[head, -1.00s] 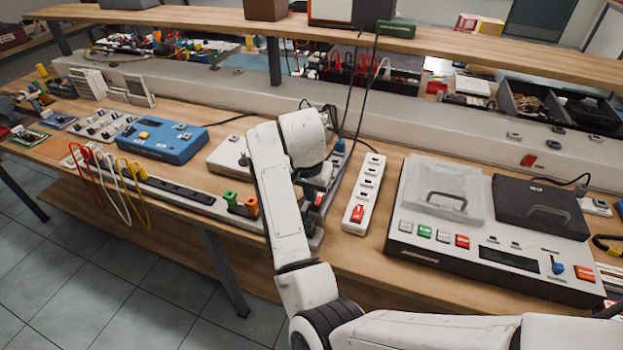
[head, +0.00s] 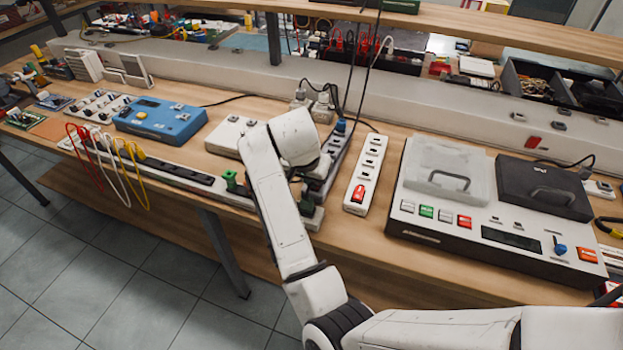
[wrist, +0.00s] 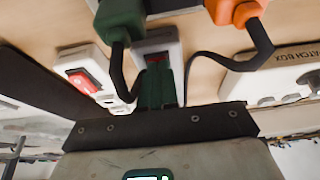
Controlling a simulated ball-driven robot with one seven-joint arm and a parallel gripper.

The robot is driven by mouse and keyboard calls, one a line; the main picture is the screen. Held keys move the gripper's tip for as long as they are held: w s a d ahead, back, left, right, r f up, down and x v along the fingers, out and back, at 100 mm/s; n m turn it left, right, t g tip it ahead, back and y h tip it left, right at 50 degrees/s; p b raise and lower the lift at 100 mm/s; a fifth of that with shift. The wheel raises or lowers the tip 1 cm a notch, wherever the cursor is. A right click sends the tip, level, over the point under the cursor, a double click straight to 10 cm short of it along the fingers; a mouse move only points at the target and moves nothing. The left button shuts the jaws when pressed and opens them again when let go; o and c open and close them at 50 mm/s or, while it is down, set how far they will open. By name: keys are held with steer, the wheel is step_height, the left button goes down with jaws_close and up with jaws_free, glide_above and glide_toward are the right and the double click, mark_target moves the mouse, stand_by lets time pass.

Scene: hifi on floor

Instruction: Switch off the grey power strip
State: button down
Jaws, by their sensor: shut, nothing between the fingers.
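The grey power strip (head: 326,170) lies on the bench in the head view, just left of a white strip. My arm hides part of it, and its switch does not show there. In the wrist view its pale end (wrist: 158,42) shows beyond my fingers, with a small red patch that looks like its switch at the fingertips. My gripper (wrist: 159,72) is shut and empty, close over that end; whether it touches I cannot tell. A green plug (wrist: 120,22) and an orange plug (wrist: 236,10) with black cables flank it in the wrist view.
The white power strip (head: 369,170) with a red switch (head: 357,194) lies close by. A large device (head: 495,215) stands at right. A white box (head: 228,135) and a blue box (head: 160,122) are at left. Cables hang behind the strips.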

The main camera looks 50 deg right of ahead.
steer(key=shift+d+r, duration=0.1)
steer(key=shift+w+d+r+p, duration=0.25)
steer(key=shift+d+p, duration=0.25)
steer(key=shift+d, duration=0.05)
